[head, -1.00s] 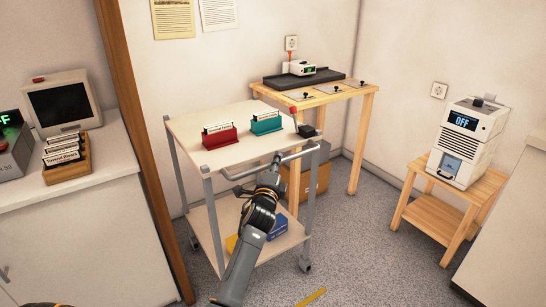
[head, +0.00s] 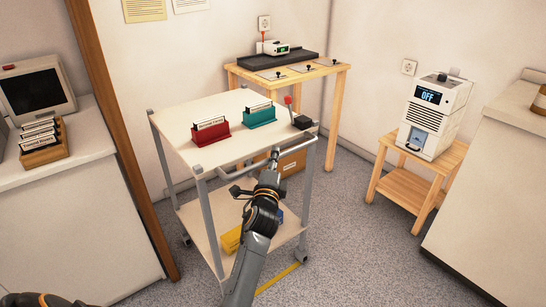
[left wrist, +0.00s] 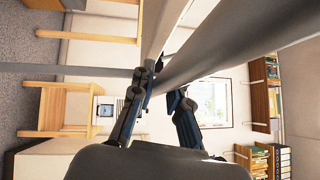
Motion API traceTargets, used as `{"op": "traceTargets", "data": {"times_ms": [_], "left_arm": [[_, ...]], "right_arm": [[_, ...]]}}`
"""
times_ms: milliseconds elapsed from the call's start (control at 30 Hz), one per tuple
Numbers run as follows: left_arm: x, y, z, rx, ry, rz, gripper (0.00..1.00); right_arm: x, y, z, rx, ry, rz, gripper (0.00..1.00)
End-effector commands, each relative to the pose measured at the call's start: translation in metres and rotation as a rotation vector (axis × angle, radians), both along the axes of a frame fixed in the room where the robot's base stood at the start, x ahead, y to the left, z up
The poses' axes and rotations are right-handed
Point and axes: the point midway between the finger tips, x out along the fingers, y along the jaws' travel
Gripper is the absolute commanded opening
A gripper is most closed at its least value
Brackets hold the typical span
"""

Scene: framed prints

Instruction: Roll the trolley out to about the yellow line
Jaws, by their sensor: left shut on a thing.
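The trolley (head: 170,126) has a white top, a lower shelf and grey legs on castors. It stands out from the back wall in the head view. My left gripper (head: 273,161) is shut on its grey front handle (head: 298,151). In the left wrist view the fingers (left wrist: 160,94) close around the grey bar (left wrist: 225,52). The yellow line (head: 279,278) shows on the floor by the front right castor (head: 302,257); part of it is hidden behind my arm and the trolley. My right gripper is not in view.
A wooden table (head: 325,75) is behind. A counter (head: 75,195) is at left, a wooden stand (head: 405,187) at right. Floor between is clear.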

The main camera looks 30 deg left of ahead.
Motion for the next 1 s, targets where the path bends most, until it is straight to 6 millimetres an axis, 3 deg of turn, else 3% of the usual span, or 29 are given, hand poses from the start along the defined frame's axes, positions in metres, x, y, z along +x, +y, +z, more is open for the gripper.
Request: {"op": "traceTargets", "data": {"times_ms": [167, 200, 300, 667, 1000], "left_arm": [[0.000, 0.000, -0.001, -0.002, 0.001, 0.000, 0.00], [0.000, 0.000, -0.001, -0.002, 0.001, 0.000, 0.19], [0.000, 0.000, -0.001, -0.002, 0.001, 0.000, 0.39], [-0.004, -0.002, -0.002, 0.000, 0.001, 0.000, 0.39], [-0.053, -0.022, -0.010, -0.002, 0.003, -0.001, 0.39]], "right_arm": [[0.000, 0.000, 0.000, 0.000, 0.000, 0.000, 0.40], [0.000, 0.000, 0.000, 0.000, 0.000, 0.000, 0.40], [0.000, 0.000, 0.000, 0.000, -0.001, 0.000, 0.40], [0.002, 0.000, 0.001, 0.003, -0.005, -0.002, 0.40], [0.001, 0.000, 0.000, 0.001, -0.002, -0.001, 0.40]]}}
